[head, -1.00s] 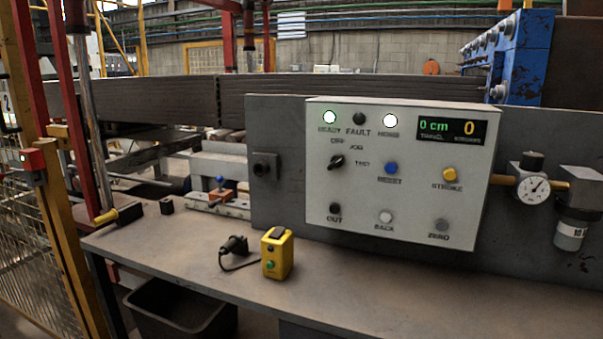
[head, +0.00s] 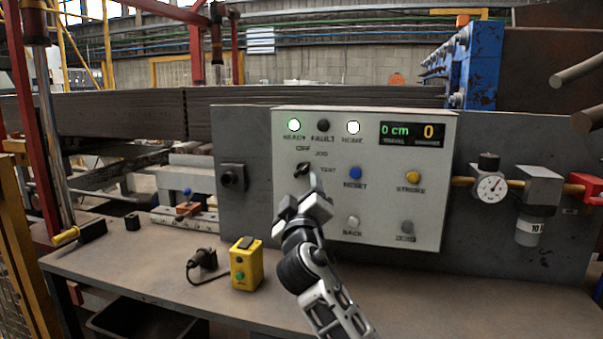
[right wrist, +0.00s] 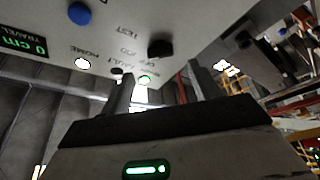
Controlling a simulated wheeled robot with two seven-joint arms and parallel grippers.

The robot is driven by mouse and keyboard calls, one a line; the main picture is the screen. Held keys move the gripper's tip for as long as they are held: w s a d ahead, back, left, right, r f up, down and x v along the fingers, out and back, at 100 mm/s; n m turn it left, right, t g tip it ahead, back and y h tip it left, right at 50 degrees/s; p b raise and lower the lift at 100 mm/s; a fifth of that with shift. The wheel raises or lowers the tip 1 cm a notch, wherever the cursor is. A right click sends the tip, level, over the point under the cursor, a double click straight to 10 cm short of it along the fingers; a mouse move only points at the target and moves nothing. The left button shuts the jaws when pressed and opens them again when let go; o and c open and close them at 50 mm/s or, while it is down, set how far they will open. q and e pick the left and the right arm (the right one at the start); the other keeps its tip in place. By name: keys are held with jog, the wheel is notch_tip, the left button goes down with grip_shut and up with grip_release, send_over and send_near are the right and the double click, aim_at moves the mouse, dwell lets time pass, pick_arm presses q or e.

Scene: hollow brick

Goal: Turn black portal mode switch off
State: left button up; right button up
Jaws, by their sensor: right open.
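The black portal mode switch (head: 302,170) is a rotary knob on the light grey control panel (head: 390,210), with OFF, JOG and TEST marked around it. It also shows as a black knob in the right wrist view (right wrist: 160,48). I cannot tell for sure which mark it points to. My right gripper (head: 298,185) is in front of the panel, just below the switch. In the right wrist view its two fingers (right wrist: 157,88) are apart with nothing between them, and the knob lies beyond their tips. My left gripper is not in view.
The panel also carries a blue RESET button (head: 355,173), a yellow STROKE button (head: 412,177) and a display (head: 412,133) reading 0 cm and 0. A yellow box (head: 246,264) with a green button stands on the bench (head: 150,262). A pressure gauge (head: 491,187) is at the right.

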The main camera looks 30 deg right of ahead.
aim_at(301, 172)
jog(key=x, duration=0.6)
jog(key=shift+w+d+p, duration=0.15)
jog(key=shift+w+p, duration=0.05)
jog(key=shift+p, duration=0.1)
jog(key=c, duration=1)
